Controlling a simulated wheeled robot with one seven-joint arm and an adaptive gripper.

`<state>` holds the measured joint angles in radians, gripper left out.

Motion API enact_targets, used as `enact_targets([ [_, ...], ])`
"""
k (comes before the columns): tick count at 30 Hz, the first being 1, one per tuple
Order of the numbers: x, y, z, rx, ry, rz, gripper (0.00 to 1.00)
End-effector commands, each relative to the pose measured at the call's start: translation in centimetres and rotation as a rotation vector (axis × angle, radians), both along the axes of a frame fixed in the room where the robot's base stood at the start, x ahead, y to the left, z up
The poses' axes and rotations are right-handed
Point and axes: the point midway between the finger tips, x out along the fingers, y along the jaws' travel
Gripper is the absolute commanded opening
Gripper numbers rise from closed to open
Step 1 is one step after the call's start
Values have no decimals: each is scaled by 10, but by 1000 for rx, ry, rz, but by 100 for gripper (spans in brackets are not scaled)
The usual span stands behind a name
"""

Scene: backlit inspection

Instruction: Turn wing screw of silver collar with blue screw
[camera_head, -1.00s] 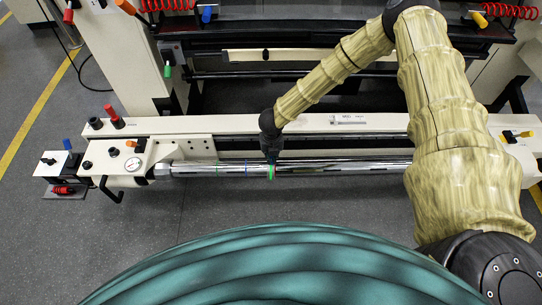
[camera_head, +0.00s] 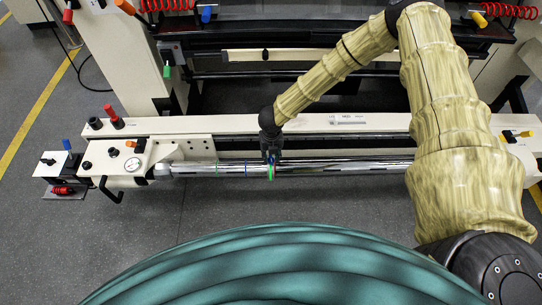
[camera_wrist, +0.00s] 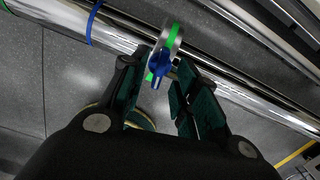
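The silver collar (camera_wrist: 168,40) sits around a shiny metal bar (camera_wrist: 255,98) in the wrist view and has a green band. Its blue wing screw (camera_wrist: 159,67) points toward my gripper. My gripper (camera_wrist: 155,88) is open, with one dark green finger pad to each side below the screw. The screw head is in line with the gap, nearer the left finger, and I see no clear contact. In the head view my gripper (camera_head: 271,158) hangs over the bar at the green-marked collar (camera_head: 271,173); the screw is too small to make out there.
A blue ring (camera_wrist: 93,24) and a green ring (camera_head: 217,169) mark the bar to the left of the collar. A pale beam (camera_head: 215,125) runs behind the bar. A gauge (camera_head: 132,164) and black handle (camera_head: 108,189) are at the left end. The floor in front is clear.

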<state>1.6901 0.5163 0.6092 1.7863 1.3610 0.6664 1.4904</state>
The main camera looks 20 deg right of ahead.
Motion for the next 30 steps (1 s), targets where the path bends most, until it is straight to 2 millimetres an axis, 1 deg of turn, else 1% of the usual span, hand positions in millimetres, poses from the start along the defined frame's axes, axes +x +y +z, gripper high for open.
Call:
enact_targets([
  [1,1,0,9,1,-3,-1,30],
  [9,-2,0,54,1,-3,-1,30],
  [15,-4,0,84,2,-3,-1,30],
  [21,-5,0,102,1,-2,-2,30],
  [30,-6,1,107,1,0,-1,30],
])
